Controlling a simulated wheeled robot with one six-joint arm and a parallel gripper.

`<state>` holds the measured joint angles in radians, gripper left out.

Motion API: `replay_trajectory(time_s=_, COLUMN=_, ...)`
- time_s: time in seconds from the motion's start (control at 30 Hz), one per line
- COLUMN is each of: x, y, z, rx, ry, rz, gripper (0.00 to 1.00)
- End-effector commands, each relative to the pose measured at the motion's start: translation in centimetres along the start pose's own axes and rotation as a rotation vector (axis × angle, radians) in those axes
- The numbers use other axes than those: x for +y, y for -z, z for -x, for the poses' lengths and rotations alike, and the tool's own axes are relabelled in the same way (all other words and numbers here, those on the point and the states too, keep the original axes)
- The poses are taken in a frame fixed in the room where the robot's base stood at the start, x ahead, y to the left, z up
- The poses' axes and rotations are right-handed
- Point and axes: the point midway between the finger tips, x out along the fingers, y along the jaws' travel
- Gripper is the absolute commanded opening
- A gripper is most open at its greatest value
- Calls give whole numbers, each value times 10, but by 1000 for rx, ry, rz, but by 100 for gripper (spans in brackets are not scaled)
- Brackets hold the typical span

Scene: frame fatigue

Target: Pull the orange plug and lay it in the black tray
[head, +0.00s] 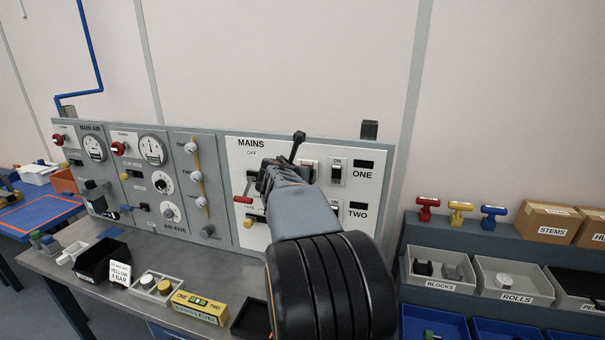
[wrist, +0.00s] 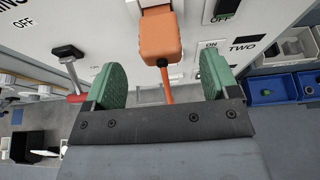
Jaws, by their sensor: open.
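The orange plug (wrist: 160,38) sits against a white socket on the mains panel in the wrist view, its orange cord hanging down between my fingers. My gripper (wrist: 163,78) is open, one green finger to each side of the plug's line. The fingertips are near the plug's lower end; I cannot tell whether they touch it. In the head view my gripper (head: 265,178) is at the panel and my arm hides the plug. A black tray (head: 88,272) stands on the bench at the left. Another dark tray (head: 243,325) is partly hidden beside my arm.
The panel (head: 285,140) carries switches and knobs close by. On the bench are a yellow level box (head: 198,308) and a small sign (head: 119,273). Labelled bins (head: 440,268) stand right.

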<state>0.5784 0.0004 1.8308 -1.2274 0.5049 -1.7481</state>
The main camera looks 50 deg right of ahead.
Motion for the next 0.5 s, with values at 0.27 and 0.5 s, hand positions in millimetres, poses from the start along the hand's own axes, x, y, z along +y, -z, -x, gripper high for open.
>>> replay_trajectory(time_s=0.27, x=0, y=0, z=-47, rx=2, ry=1, rz=-1, gripper=81)
replay_trajectory(time_s=0.5, x=1, y=0, z=-69, rx=1, ry=-1, rz=-1, gripper=81)
